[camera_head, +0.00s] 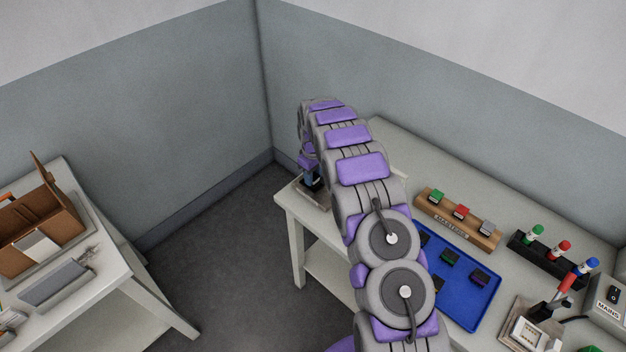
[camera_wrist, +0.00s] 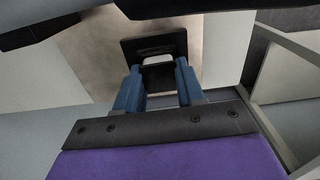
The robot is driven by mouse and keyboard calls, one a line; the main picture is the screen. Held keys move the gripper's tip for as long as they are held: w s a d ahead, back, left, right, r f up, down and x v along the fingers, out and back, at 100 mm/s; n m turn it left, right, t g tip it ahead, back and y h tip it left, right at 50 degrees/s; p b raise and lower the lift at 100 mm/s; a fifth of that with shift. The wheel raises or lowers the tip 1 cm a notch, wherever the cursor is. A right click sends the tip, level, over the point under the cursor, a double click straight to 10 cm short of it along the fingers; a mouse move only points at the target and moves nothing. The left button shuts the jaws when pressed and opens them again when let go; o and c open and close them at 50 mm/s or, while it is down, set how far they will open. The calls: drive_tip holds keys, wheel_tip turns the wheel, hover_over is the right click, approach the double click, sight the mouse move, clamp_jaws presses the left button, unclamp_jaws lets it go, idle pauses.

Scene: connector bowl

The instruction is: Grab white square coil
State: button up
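In the wrist view, a small white square-edged piece (camera_wrist: 157,60), which looks like the white coil, shows between my fingertips. It sits in front of a black square frame (camera_wrist: 133,47) on a beige board (camera_wrist: 95,45). My gripper (camera_wrist: 158,72) has its two blue fingers apart, one on each side of the piece; I cannot tell whether they touch it. A dark part fills the space between the fingers. In the head view, my gripper (camera_head: 311,181) is low over the board at the table's left end. My arm hides part of it, and the coil cannot be made out there.
A blue tray (camera_head: 484,310) with dark blocks lies on the right table. Behind it are a wooden holder (camera_head: 432,209) with coloured blocks and a black rack (camera_head: 520,247). A second table (camera_head: 110,290) with a brown box (camera_head: 35,235) stands left. Open floor lies between.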

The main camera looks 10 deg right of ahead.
drive_tip(key=c, duration=0.6)
drive_tip(key=shift+r, duration=0.15)
